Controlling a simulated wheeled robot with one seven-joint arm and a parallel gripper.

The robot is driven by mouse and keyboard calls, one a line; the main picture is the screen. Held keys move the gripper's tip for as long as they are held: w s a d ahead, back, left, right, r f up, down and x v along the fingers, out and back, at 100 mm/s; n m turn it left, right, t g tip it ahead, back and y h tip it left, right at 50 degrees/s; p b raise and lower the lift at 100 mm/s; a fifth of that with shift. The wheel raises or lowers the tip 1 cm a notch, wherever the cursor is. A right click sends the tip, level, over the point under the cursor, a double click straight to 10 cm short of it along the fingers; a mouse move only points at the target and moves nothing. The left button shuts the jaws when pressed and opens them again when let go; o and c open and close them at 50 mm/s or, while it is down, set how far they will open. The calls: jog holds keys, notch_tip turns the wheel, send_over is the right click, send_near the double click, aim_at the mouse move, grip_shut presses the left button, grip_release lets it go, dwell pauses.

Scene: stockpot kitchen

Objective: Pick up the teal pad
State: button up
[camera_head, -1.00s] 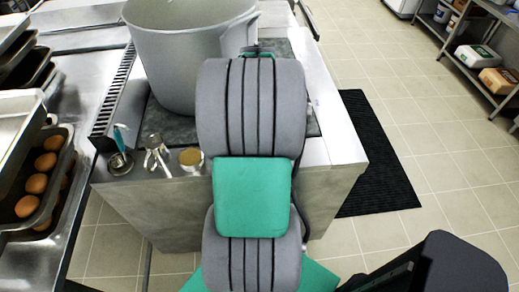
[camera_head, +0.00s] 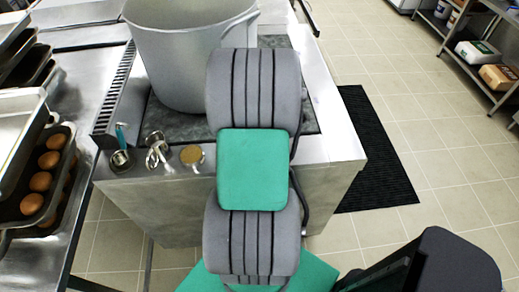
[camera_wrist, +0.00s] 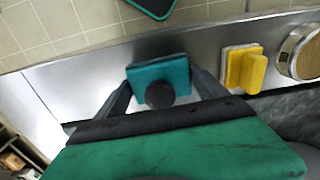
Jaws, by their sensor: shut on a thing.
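The teal pad (camera_wrist: 172,72) is in the wrist view, a teal block with a round black knob on its near side. My gripper (camera_wrist: 160,82) has one dark finger at each end of the pad and is shut on it. The pad is over the narrow steel ledge (camera_wrist: 90,75); I cannot tell whether it touches the steel. In the head view my own arm hides the gripper and the pad.
A yellow pad (camera_wrist: 245,68) and a round metal container (camera_wrist: 304,55) are right of the teal pad. A big grey stockpot (camera_head: 185,60) stands on the stove. Several small utensils (camera_head: 157,150) sit at the counter edge. An egg tray (camera_head: 22,208) is at left.

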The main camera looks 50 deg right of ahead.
jog(key=c, duration=0.7)
jog(key=shift+o, duration=0.2)
jog(key=shift+r, duration=0.15)
jog(key=shift+r, duration=0.3)
notch_tip(320, 180, up, 2)
jog(key=shift+w+d+r+b, duration=0.1)
jog(key=shift+d+r+b, duration=0.05)
jog(key=shift+r+b, duration=0.15)
jog(key=w+d+r+b, duration=0.2)
jog(key=w+d+r, duration=0.2)
jog(key=d+r, duration=0.5)
jog(key=shift+d+r+b, duration=0.25)
jog(key=shift+d+b, duration=0.15)
jog(key=shift+d, duration=1.65)
